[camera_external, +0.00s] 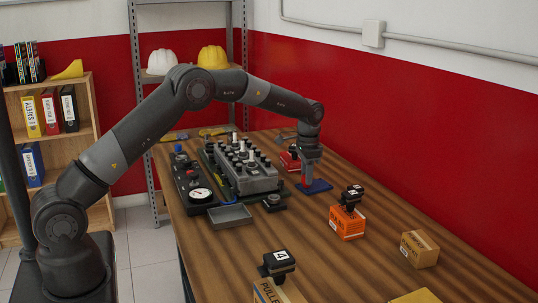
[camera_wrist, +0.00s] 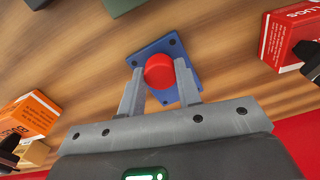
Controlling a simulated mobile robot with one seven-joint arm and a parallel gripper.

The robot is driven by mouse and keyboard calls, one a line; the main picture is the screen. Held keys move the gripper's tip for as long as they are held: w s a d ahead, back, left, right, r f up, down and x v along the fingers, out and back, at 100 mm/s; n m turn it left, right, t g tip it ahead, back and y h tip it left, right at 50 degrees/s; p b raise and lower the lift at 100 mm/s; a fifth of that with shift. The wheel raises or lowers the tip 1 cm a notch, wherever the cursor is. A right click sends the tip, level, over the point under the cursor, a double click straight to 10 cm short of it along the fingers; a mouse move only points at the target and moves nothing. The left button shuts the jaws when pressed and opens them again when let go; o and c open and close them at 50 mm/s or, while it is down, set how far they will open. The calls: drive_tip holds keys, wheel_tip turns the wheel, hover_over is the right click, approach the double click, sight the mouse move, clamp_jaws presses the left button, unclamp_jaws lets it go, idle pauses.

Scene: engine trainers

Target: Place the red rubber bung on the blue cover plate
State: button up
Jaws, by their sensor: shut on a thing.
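The red rubber bung (camera_wrist: 159,71) is between the two fingertips of my gripper (camera_wrist: 158,88), which is shut on it. In the wrist view the bung appears over the blue cover plate (camera_wrist: 176,48), a flat plate with dark holes near its corners. In the external view my gripper (camera_external: 308,172) points down at the blue plate (camera_external: 318,187), with a bit of red at the fingertips. I cannot tell whether the bung touches the plate.
A grey engine trainer (camera_external: 245,172) and a grey tray (camera_external: 229,217) stand left of the plate. A red box (camera_external: 290,160) is just behind it. An orange box (camera_external: 347,222) is in front, to the right. Bare wood surrounds the plate's front side.

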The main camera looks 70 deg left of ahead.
drive_tip(key=o, duration=1)
drive_tip(key=shift+c, duration=0.2)
wheel_tip(320, 180, up, 12)
drive_tip(key=shift+d+r, duration=0.15)
drive_tip(key=s+d+r+t, duration=0.1)
drive_tip(key=s+d+r, duration=0.5)
drive_tip(key=s+r, duration=0.3)
drive_tip(key=s+d+r+t, duration=0.2)
drive_tip(key=s+d+r, duration=0.4)
drive_tip(key=s, duration=0.5)
drive_tip(key=s+d+f+t, duration=0.1)
drive_tip(key=s+d+f, duration=0.1)
drive_tip(key=s, duration=0.7)
drive_tip(key=s+d+f+n, duration=0.1)
drive_tip(key=s+f, duration=0.1)
drive_tip(key=s, duration=0.7)
drive_tip(key=s+d+f+t, duration=0.1)
drive_tip(key=s+d+f, duration=0.1)
drive_tip(key=s, duration=0.7)
drive_tip(key=shift+d+n+t, duration=0.3)
drive_tip(key=shift+n, duration=0.1)
